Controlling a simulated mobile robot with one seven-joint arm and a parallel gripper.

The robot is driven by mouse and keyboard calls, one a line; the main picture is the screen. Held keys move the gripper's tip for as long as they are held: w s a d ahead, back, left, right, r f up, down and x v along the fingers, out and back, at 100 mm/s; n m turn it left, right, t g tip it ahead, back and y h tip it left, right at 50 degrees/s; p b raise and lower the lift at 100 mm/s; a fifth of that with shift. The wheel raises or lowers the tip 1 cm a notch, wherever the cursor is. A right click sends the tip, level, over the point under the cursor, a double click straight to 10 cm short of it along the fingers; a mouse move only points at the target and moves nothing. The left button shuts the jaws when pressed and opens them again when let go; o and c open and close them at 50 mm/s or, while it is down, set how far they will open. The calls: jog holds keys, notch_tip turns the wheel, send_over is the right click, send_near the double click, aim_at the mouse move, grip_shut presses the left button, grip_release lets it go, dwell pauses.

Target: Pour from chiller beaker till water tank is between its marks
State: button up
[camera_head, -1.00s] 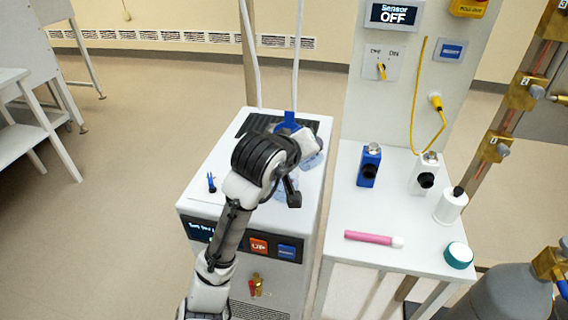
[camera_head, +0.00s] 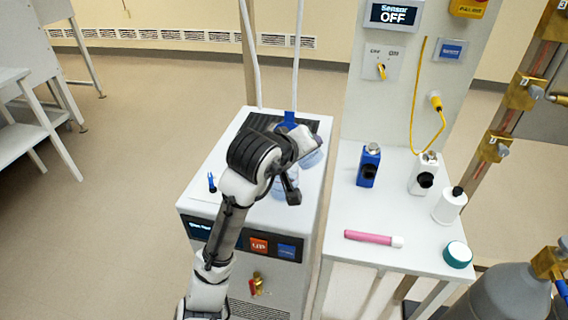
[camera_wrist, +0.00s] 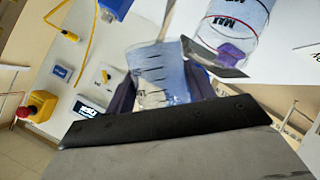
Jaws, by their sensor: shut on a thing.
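My gripper (camera_wrist: 162,88) is shut on a clear beaker (camera_wrist: 163,68) with dark graduation marks; its dark fingers flank the beaker in the wrist view. The beaker holds pale blue and looks tilted there. The water tank (camera_wrist: 240,20), a clear bluish vessel with MAX lettering, is close by at the upper right; I cannot tell its level against the marks. In the head view, my arm hides much of both. A pale blue vessel (camera_head: 313,158) shows beside my wrist, above the white chiller (camera_head: 215,165); I cannot tell which it is.
A white side table (camera_head: 400,225) right of the chiller carries a blue device (camera_head: 369,165), a white device (camera_head: 425,173), a white bottle (camera_head: 450,205), a pink marker (camera_head: 370,238) and a teal-lidded jar (camera_head: 458,254). A grey cylinder (camera_head: 500,290) stands lower right.

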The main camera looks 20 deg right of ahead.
jog(key=shift+r, duration=0.15)
dwell(0.6)
jog(key=shift+f+n+g+h, duration=0.35)
jog(key=shift+n+g+h, duration=0.15)
jog(key=shift+n, duration=0.2)
dwell(1.7)
jog(key=shift+r+n+g+h, duration=0.3)
jog(key=shift+r+n+h, duration=0.1)
jog(key=shift+n, duration=0.1)
dwell(2.4)
jog(key=shift+w+a+f+n+g+h, duration=0.1)
jog(key=shift+f+n+g+h, duration=0.15)
jog(key=shift+n+g+h, duration=0.05)
dwell(1.7)
